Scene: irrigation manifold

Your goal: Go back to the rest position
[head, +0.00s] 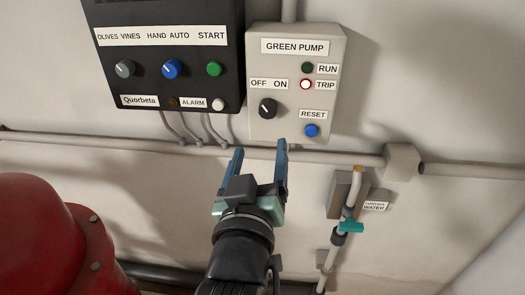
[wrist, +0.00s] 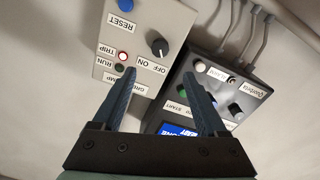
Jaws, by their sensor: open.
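My gripper (head: 260,160) is open and empty. In the head view it is raised in front of the wall, below the green pump box (head: 292,119). In the wrist view the two blue fingers of my gripper (wrist: 165,85) stand apart, with both control boxes beyond them and nothing between the tips. The pump box carries a black OFF/ON knob (head: 268,108), a blue RESET button (head: 311,131), a dark RUN lamp (head: 307,67) and a TRIP lamp (head: 305,84) showing a red ring with a pale centre. I cannot see any contact between fingers and box.
A black control box (head: 170,95) hangs left of the pump box. A horizontal pipe (head: 330,157) runs along the wall below both. A red rounded tank (head: 50,240) stands at lower left. A pipe with a teal valve (head: 351,226) is at lower right. The wall at far right is bare.

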